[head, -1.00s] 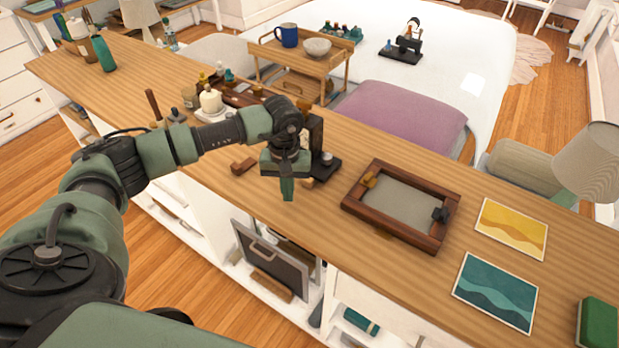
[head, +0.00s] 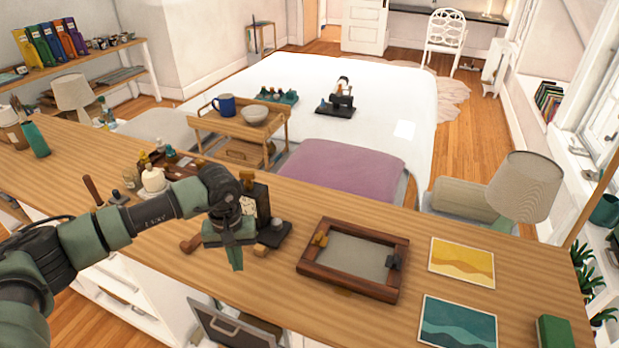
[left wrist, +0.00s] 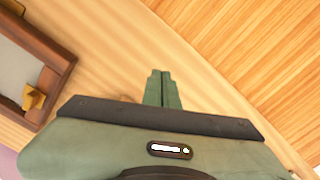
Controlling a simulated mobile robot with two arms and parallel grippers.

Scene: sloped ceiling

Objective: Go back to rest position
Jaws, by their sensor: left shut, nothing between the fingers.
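My left gripper (head: 236,258) hangs over the wooden counter (head: 270,275), fingers pointing down, left of a dark wooden frame (head: 310,276). Its two green fingers are together with nothing between them, as the left wrist view shows at the gripper (left wrist: 162,88). In that view the frame's corner (left wrist: 62,62) is at the upper left, apart from the fingers. Behind the gripper stands a dark device with a black base (head: 274,234), partly hidden by it. My right gripper is in neither view.
A yellow card (head: 462,262), a teal card (head: 458,323) and a green box (head: 555,331) lie on the counter at the right. A candle (head: 153,180) and small bottles stand behind my left arm. Beyond are a wooden cart (head: 237,123), a white bed (head: 385,100) and a lamp (head: 524,187).

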